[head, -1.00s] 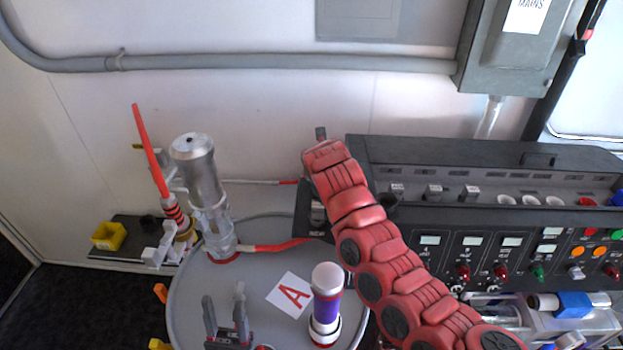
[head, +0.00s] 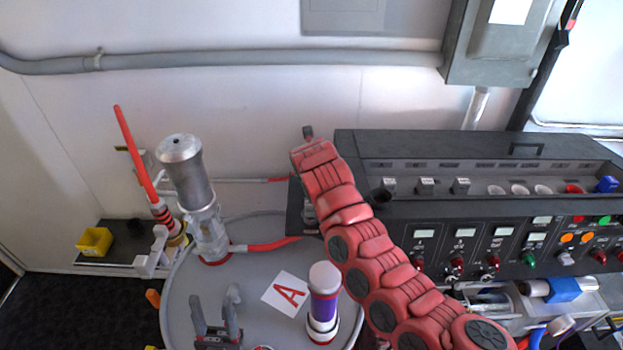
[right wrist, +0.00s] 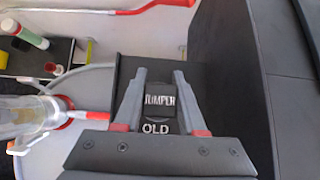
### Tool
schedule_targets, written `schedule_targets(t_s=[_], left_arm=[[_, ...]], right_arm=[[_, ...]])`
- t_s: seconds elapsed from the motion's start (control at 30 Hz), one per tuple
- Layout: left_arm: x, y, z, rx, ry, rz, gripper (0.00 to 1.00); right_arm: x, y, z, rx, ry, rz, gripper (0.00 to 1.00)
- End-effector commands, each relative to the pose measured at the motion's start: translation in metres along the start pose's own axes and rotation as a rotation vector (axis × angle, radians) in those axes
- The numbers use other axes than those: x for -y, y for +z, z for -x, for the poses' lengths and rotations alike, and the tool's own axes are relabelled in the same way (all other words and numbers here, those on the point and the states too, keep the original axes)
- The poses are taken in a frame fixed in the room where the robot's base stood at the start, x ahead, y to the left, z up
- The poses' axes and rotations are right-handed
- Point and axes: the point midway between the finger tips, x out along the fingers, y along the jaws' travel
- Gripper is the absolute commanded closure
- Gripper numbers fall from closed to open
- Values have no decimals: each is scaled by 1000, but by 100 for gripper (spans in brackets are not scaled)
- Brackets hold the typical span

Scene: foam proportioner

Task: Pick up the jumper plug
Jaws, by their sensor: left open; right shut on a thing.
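The jumper plug (right wrist: 160,97) is a dark block with a white "JUMPER" label in the right wrist view. My right gripper (right wrist: 160,90) is shut on it, one grey finger on each side. An "OLD" label (right wrist: 156,127) shows just below it in that view. Whether the plug is seated or lifted I cannot tell. In the head view the red right arm reaches up to the left end of the black console, and the plug is hidden there. My left gripper (head: 216,318) is open and empty over the round grey table, fingers pointing up in the picture.
The round grey table (head: 190,285) holds a purple-banded cylinder (head: 323,300), a card marked A (head: 285,294) and a metal cylinder (head: 190,180) with a red hose. The black console (head: 480,215) stands right. A yellow bin (head: 95,241) sits on a far-left shelf.

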Motion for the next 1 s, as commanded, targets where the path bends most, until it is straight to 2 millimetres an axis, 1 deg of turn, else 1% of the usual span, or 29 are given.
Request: schedule_targets(t_s=[0.17,0.33,0.47,0.7,0.87,1.0], left_arm=[[0,0,1,0,0,0,50],[0,1,3,0,0,0,50],[0,1,5,0,0,0,50],[0,1,4,0,0,0,50],[0,1,3,0,0,0,50],[0,0,3,0,0,0,50]], right_arm=[[2,-1,-1,-4,-4,-1,100],[2,7,8,-1,-3,-1,100],[3,19,23,0,-6,0,100],[3,48,58,5,-6,0,100],[3,59,72,0,-6,-1,100],[2,71,88,0,-6,0,100]])
